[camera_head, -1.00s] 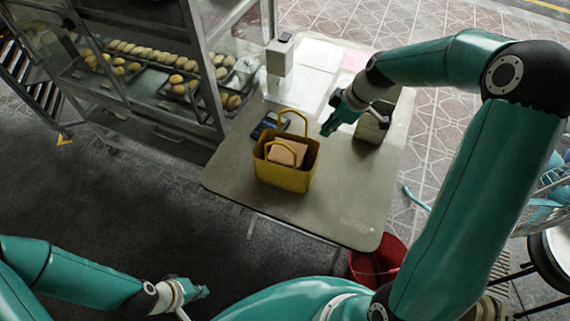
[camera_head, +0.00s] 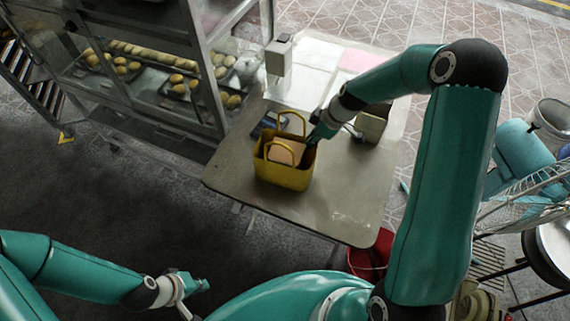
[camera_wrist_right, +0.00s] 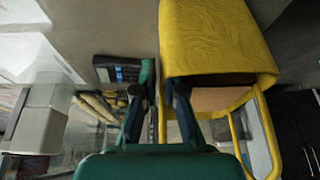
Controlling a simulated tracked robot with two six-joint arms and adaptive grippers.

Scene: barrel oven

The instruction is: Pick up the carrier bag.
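The yellow carrier bag (camera_head: 285,175) stands upright on the table, with two raised loop handles and a pale brown item (camera_head: 287,151) inside. My right gripper (camera_head: 312,135) is at the bag's rear right rim, close to the far handle. In the right wrist view the bag (camera_wrist_right: 215,40) appears inverted at upper right.
The table (camera_head: 345,205) is clear in front and right of the bag. A dark keypad device (camera_wrist_right: 122,72) lies behind the bag. A grey scale-like post (camera_head: 279,62) and a small box (camera_head: 372,123) stand farther back. The glass cabinet with bread (camera_head: 150,75) is at left.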

